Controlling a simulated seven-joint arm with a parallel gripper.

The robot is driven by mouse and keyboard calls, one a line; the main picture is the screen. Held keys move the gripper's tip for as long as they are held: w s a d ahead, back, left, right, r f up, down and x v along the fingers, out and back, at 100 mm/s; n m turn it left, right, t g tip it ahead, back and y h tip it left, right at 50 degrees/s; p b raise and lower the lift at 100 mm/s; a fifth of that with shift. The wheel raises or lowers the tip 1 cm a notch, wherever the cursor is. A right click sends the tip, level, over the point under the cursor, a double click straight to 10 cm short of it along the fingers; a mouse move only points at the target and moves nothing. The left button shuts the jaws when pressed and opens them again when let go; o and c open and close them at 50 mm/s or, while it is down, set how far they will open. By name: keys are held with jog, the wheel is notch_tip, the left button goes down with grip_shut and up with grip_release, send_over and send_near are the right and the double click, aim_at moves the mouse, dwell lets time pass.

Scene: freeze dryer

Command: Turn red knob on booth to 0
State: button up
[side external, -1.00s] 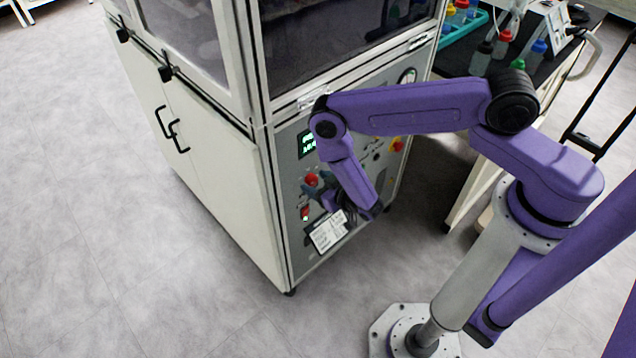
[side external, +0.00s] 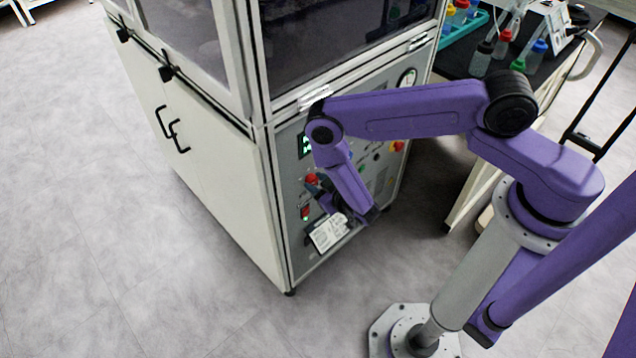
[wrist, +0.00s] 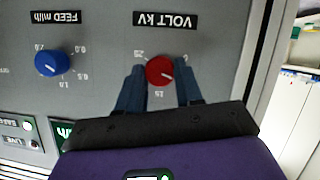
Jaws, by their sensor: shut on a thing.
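The red knob (wrist: 160,70) sits on the grey panel of the booth (side external: 285,165) under an upside-down "VOLT kV" label in the wrist view. Its white mark points to the lower right in that view. A scale with small numbers rings it. My gripper (wrist: 160,84) has one finger on each side of the knob and is shut on it. In the side external view my gripper (side external: 318,187) reaches the panel's left part beside a red spot. The wrist hides much of the contact there.
A blue knob (wrist: 52,62) with its own scale and a "FEED" label is left of the red knob in the wrist view. A white card (side external: 328,232) is low on the panel. A table (side external: 480,85) with bottles stands at right.

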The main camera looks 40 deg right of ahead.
jog(key=n, duration=0.1)
jog(key=n+h, duration=0.2)
jog(key=shift+a+f+n+t, duration=0.1)
jog(key=shift+a+n+t, duration=0.2)
jog(key=shift+n, duration=0.1)
jog(key=shift+f+n+t+h, duration=0.15)
jog(key=shift+n+t+h, duration=0.25)
jog(key=shift+n+h, duration=0.95)
jog(key=shift+n, duration=0.45)
jog(key=o, duration=1)
jog(key=shift+o, duration=0.2)
jog(key=v, duration=1.7)
jog(key=shift+s+d, duration=0.15)
jog(key=shift+s, duration=0.15)
